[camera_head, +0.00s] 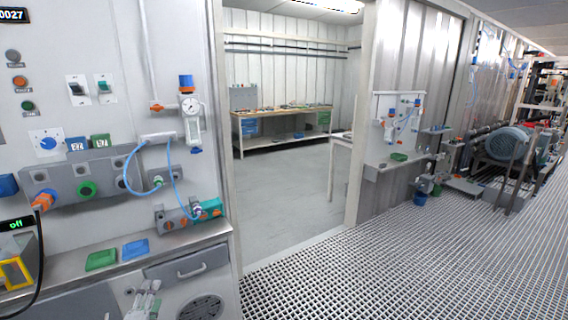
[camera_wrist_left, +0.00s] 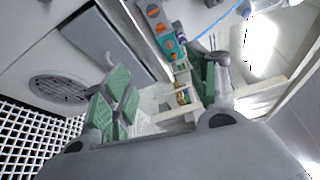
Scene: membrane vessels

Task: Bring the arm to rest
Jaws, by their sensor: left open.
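My left gripper (camera_head: 146,298) is at the bottom of the head view, in front of the grey cabinet below the counter. Its fingers with green pads also show in the left wrist view (camera_wrist_left: 165,90). They stand apart with nothing held between them. Most of my left arm is hidden below the picture edge. My right gripper is not in view.
The counter (camera_head: 190,237) carries a green tray (camera_head: 101,260) and a blue tray (camera_head: 135,249). A panel with a blue hose (camera_head: 128,172) and valves stands above it. A drawer handle (camera_head: 191,271) is close right of my gripper.

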